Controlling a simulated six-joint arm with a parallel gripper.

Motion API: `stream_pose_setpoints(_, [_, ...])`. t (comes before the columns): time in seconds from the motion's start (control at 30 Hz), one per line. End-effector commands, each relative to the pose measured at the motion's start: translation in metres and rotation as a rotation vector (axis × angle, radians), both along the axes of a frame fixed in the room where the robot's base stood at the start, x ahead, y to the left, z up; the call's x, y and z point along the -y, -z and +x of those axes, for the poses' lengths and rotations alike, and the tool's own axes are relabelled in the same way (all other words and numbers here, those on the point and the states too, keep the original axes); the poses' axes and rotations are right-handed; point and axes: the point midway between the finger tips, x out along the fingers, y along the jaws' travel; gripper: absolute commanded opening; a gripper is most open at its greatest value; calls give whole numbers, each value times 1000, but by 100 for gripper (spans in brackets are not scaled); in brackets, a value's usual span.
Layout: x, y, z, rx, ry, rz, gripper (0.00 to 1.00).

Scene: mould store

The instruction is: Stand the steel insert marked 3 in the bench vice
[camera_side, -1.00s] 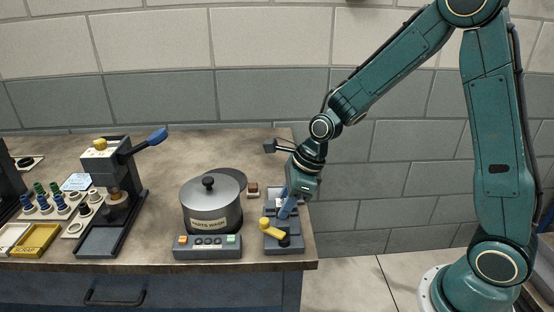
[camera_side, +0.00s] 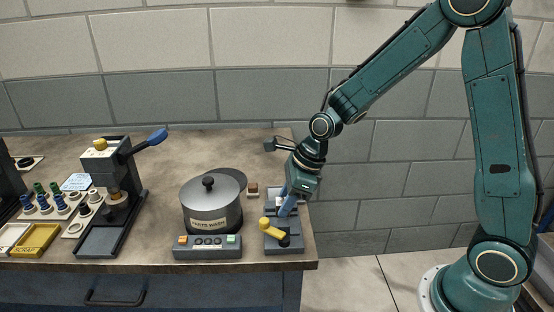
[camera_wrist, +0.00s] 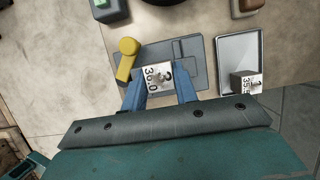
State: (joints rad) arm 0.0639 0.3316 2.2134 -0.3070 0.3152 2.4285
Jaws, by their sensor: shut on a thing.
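My gripper (camera_wrist: 160,92) is shut on a steel insert (camera_wrist: 157,77), a small bright block with "36.0" and a single digit, probably 3, on its top face. In the side view my gripper (camera_side: 286,207) points down at the bench vice (camera_side: 290,247), its blue fingers low over the back part. The grey vice (camera_wrist: 190,50) with its yellow handle (camera_wrist: 128,47) lies under the insert in the wrist view. I cannot tell whether the insert's lower end is inside the jaws; the fingers and the viewing angle hide it.
A pale tray (camera_wrist: 230,48) beside the vice holds another steel block (camera_wrist: 246,84), apparently marked 2. A parts-wash pot (camera_side: 211,205) and its control box (camera_side: 207,253) stand left of the vice. A press (camera_side: 115,185) stands further left. The bench's right edge is close to the vice.

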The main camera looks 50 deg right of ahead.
Motion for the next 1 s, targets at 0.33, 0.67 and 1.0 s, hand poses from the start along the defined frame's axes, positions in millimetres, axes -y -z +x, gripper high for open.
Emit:
stream_pose_setpoints(0.33, [0, 0, 0, 1, 0, 0, 0])
stream_pose_setpoints(0.67, [0, 3, 0, 1, 0, 1, 0])
stream_pose_setpoints(1.0, [0, 5, 0, 1, 0, 1, 0])
